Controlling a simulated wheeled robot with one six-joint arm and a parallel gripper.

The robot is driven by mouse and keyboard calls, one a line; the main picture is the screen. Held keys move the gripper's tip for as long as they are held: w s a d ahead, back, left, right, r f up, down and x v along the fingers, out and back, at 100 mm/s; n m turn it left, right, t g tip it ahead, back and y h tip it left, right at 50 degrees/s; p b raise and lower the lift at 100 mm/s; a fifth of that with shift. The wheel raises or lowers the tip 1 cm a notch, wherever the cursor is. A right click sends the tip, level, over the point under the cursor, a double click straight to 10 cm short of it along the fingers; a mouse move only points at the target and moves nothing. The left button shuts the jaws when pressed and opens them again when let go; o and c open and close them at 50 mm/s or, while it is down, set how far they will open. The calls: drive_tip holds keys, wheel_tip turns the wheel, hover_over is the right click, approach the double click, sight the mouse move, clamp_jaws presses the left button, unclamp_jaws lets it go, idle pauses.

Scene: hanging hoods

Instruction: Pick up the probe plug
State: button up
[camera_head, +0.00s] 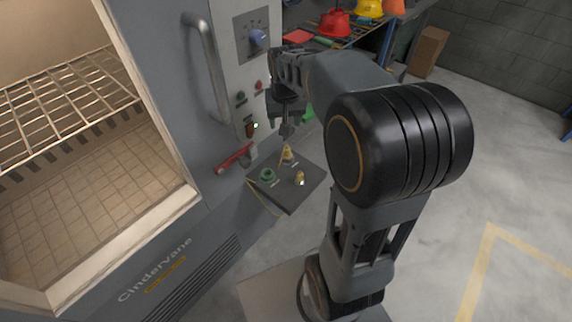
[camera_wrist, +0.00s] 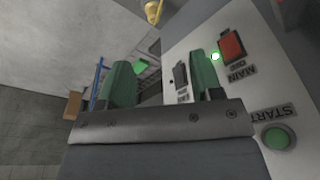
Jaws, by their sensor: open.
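Two small brass-coloured fittings stand on a dark side shelf (camera_head: 290,200) fixed to the oven's flank: a rear fitting (camera_head: 287,153) and a front fitting (camera_head: 300,178). I cannot tell which is the probe plug. A green ring-shaped part (camera_head: 267,175) sits on the shelf to their left. My gripper (camera_head: 289,119) hangs above and behind the shelf, close to the control panel, open and empty. In the wrist view its green fingers (camera_wrist: 163,82) are spread apart, and a brass piece (camera_wrist: 153,11) shows at the top edge, beyond the fingers.
The oven's control panel (camera_head: 254,62) has a blue knob, buttons and a lit green lamp. A bench with coloured hoods (camera_head: 335,23) stands behind. Open floor lies right.

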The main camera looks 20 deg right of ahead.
drive_tip(key=b, duration=0.3)
approach(287, 148)
drive_tip(key=shift+m+g, duration=0.4)
drive_tip(key=shift+m, duration=0.1)
drive_tip(key=f, duration=0.2)
drive_tip(key=w+f+b, duration=0.1)
drive_tip(key=f, duration=0.2)
drive_tip(key=shift+w+d+f, duration=0.1)
drive_tip(key=shift+w+f, duration=0.05)
drive_tip(key=shift+w, duration=0.05)
drive_tip(key=shift+w+d+f+b, duration=0.1)
drive_tip(key=shift+w+f+b, duration=0.05)
drive_tip(key=shift+f, duration=0.85)
drive_tip(key=shift+w+f+b, duration=0.15)
drive_tip(key=shift+f+b, duration=0.05)
drive_tip(key=shift+f, duration=0.85)
drive_tip(key=shift+w+f+b, duration=0.15)
drive_tip(key=shift+f, duration=0.85)
drive_tip(key=shift+c, duration=0.3)
drive_tip(key=c, duration=0.7)
